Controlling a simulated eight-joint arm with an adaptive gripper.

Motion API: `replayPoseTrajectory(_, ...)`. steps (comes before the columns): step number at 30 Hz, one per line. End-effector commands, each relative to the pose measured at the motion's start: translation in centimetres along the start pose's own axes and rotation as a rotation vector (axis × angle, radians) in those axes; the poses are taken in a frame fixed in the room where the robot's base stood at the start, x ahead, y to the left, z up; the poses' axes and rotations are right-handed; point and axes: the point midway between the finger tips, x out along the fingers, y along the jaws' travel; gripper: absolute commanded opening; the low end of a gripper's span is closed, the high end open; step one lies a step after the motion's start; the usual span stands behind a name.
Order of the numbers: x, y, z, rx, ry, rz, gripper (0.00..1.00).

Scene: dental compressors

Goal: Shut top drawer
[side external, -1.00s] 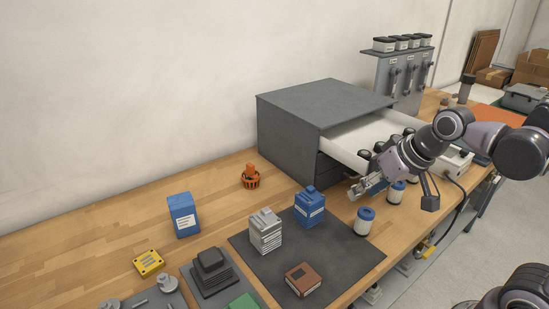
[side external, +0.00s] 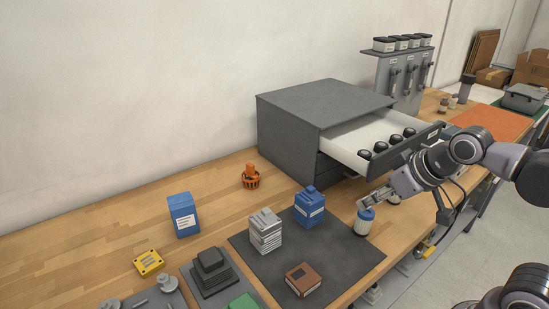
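The top drawer (side external: 347,147) of the grey cabinet (side external: 294,137) is pulled well out toward the front right. Its white inside shows, with several round black objects (side external: 380,146) along its front end. The dark drawer front (side external: 420,137) has a pale label and is partly hidden by my arm. My gripper (side external: 367,200) is low in front of the drawer, pointing left and down, apart from the drawer front. Its fingers are just above or beside a white canister with a blue lid (side external: 363,223); I cannot tell whether they touch it or how far they are open.
A blue box (side external: 310,207), a grey stack (side external: 265,230) and a brown box (side external: 303,279) stand on the dark mat (side external: 340,262). An orange part (side external: 250,177) stands left of the cabinet. A grey rack (side external: 403,75) stands behind the drawer.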

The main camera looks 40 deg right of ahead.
Motion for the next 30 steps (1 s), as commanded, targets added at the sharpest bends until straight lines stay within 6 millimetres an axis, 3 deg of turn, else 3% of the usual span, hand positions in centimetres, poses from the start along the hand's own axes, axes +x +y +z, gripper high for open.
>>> replayPoseTrajectory(9,-8.5,0.0,-6.0,0.000,-0.001,0.000,0.34)
replayPoseTrajectory(19,-14.9,0.0,-10.6,0.000,0.000,0.000,0.34)
replayPoseTrajectory(26,-14.6,4.0,-11.9,0.275,-0.081,0.064,0.34)
replayPoseTrajectory(30,-14.3,7.3,-12.4,0.491,-0.138,0.113,0.34)
